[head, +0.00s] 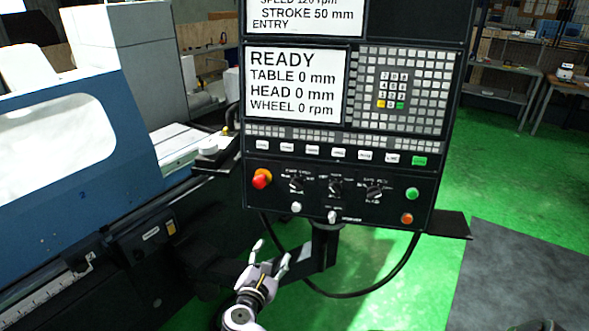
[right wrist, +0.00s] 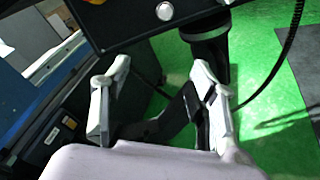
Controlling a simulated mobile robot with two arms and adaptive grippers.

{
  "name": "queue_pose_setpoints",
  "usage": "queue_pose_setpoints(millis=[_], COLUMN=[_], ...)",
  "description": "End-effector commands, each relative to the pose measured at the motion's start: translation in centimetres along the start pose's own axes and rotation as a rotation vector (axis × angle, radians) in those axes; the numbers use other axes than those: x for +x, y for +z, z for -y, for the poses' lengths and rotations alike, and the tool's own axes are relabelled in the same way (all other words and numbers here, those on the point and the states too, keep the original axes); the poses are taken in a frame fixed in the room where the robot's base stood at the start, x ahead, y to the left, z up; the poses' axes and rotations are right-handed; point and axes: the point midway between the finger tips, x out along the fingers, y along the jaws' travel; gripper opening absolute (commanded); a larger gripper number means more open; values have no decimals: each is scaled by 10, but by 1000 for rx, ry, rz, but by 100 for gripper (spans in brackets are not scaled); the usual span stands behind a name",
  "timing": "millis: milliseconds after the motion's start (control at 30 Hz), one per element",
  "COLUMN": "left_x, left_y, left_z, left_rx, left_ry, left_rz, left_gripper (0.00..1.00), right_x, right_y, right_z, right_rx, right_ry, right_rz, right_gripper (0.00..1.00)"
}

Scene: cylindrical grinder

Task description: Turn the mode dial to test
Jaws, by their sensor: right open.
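The control panel (head: 228,195) carries a row of three black rotary dials: a left dial (head: 297,183), a middle dial (head: 335,187) and a right dial (head: 375,191). Their labels are too small to read, so I cannot tell which is the mode dial or where it points. My right gripper (head: 272,254) is open and empty, below the panel's lower edge and apart from it. In the right wrist view the open fingers (right wrist: 160,75) point toward the panel's underside. My left gripper is not in view.
A red knob (head: 262,178) sits left of the dials; green (head: 412,193) and orange (head: 407,218) buttons sit right. The screen (head: 296,85) reads READY. A support arm (head: 324,245) and a hanging black cable (head: 405,275) are near my right gripper. The blue grinder (head: 75,200) stands left.

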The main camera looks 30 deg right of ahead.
Motion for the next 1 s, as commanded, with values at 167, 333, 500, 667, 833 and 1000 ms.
queue_pose_setpoints(millis=[167, 333, 500, 667, 833, 1000], left_x=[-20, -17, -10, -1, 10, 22], left_y=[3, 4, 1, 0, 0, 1], left_z=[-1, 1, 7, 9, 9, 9], left_rx=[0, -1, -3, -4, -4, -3], left_ry=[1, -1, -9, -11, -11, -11], left_rz=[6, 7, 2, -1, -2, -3], left_gripper=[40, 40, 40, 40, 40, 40], right_x=[-5, 4, 34, 69, 106, 137], right_y=[73, 85, 89, 94, 100, 106], right_z=[-40, -44, -44, -44, -44, -45], right_rx=[-58, -73, -71, -71, -70, -69], right_ry=[5, 4, 4, 6, 4, 6], right_rz=[152, 184, 185, 182, 182, 180], right_gripper=[54, 54, 54, 54, 54, 54])
